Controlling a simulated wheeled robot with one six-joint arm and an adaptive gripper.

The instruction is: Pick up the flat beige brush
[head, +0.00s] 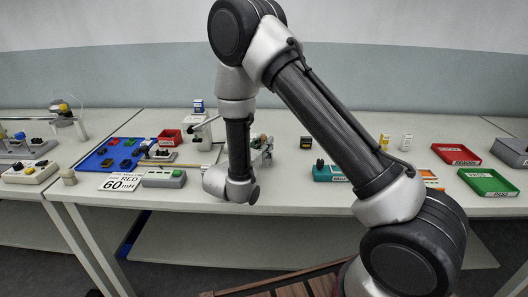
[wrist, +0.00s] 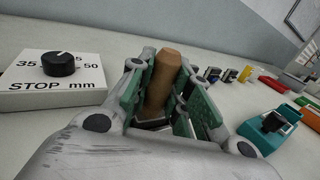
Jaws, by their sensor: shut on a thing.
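My gripper (wrist: 160,92) has its green-padded fingers closed on a tan-brown, rounded wooden handle (wrist: 164,76) in the wrist view. The handle stands up between the fingers, and its lower end is hidden in the gripper. No bristles show, so I cannot tell from its shape alone whether it is the flat beige brush. In the head view my gripper (head: 262,152) is small and partly behind my wrist, over the middle of the table.
A white STOP mm block (wrist: 48,84) with a black knob is left of my gripper, and a teal holder (wrist: 268,130) is right. In the head view a blue mat (head: 92,160) with small parts lies left; red (head: 456,154) and green (head: 488,182) trays lie right.

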